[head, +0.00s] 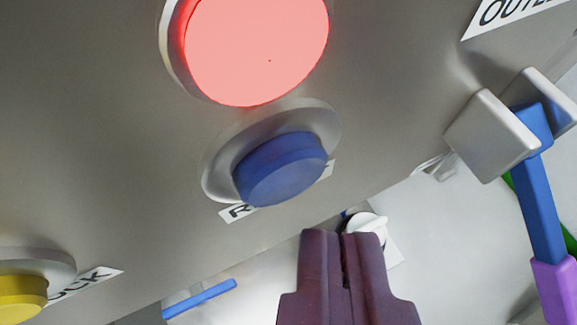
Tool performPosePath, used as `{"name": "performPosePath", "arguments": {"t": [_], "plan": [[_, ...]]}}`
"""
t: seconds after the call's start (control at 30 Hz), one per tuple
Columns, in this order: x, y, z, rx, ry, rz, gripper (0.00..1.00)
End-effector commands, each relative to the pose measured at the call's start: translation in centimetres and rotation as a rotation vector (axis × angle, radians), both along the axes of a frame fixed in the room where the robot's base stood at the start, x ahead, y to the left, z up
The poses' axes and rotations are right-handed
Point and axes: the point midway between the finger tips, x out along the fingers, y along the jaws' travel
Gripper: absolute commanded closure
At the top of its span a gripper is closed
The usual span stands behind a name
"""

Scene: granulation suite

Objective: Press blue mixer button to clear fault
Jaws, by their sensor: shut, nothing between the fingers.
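The blue button (279,170) sits in a round grey collar on the grey panel, in the middle of the head view. A label (239,212) behind it is mostly hidden by the button; only a letter "R" at its left end and part of its right end show. My gripper (342,236) is shut and empty, its dark purple fingers pointing up from the bottom of the view. The fingertips appear below and right of the blue button, apart from it in the picture.
A large lit red lamp or button (257,50) is just above the blue one. A yellow button (22,293) is at lower left. A bracket (491,135) with a blue lever (538,195) juts out at right. A white knob (367,228) shows behind my fingertips.

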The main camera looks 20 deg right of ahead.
Motion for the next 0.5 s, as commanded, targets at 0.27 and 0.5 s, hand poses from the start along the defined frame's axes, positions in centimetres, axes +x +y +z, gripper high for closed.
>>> {"name": "performPosePath", "arguments": {"t": [0.27,0.5], "plan": [[0.00,0.00,0.00,0.000,0.000,0.000,1.00],[0.61,0.08,-0.03,0.001,0.000,0.001,1.00]]}}
